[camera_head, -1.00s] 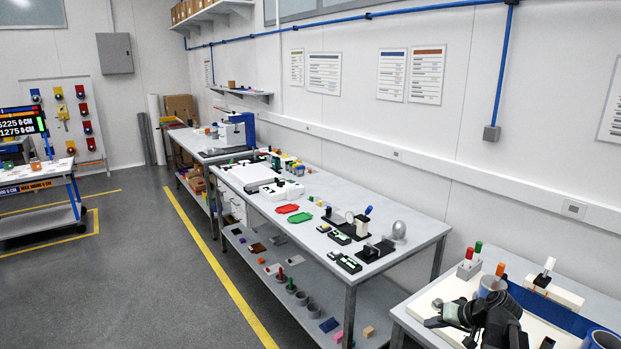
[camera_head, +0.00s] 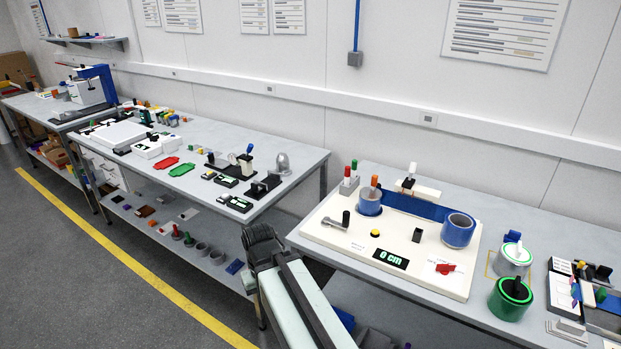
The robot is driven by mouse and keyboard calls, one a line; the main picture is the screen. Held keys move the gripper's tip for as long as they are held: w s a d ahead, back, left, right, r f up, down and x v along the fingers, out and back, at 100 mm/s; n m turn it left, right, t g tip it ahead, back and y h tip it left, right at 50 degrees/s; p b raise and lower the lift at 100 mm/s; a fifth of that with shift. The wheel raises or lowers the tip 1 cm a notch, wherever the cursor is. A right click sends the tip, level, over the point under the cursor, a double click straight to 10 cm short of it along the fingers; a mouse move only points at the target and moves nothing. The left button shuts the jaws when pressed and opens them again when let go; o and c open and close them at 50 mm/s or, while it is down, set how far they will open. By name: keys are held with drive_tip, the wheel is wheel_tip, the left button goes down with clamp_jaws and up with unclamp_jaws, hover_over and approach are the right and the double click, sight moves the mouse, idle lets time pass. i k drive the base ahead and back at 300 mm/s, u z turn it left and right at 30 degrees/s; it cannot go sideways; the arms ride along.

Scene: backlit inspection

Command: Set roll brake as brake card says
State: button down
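A white roll station board (camera_head: 330,222) lies on the bench at the right. On its front right part a small red lever or knob (camera_head: 445,268) sits on a white label plate; its setting is too small to read. A black display (camera_head: 390,257) beside it reads 0 cm in green. Two blue rolls stand on the board, one at the back left (camera_head: 370,202) and one at the right (camera_head: 458,230). No card can be read as the brake card. My arm's dark end (camera_head: 262,238) is left of the board, apart from it; no fingers can be made out.
On the board are a crank handle (camera_head: 335,222), a yellow button (camera_head: 375,233) and a small black block (camera_head: 417,235). A long bench (camera_head: 215,150) with many items stands left, across a gap.

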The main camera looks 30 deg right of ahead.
sight(444, 269)
drive_tip(key=u, duration=0.15)
drive_tip(key=k, duration=0.45)
drive_tip(key=z, duration=1.55)
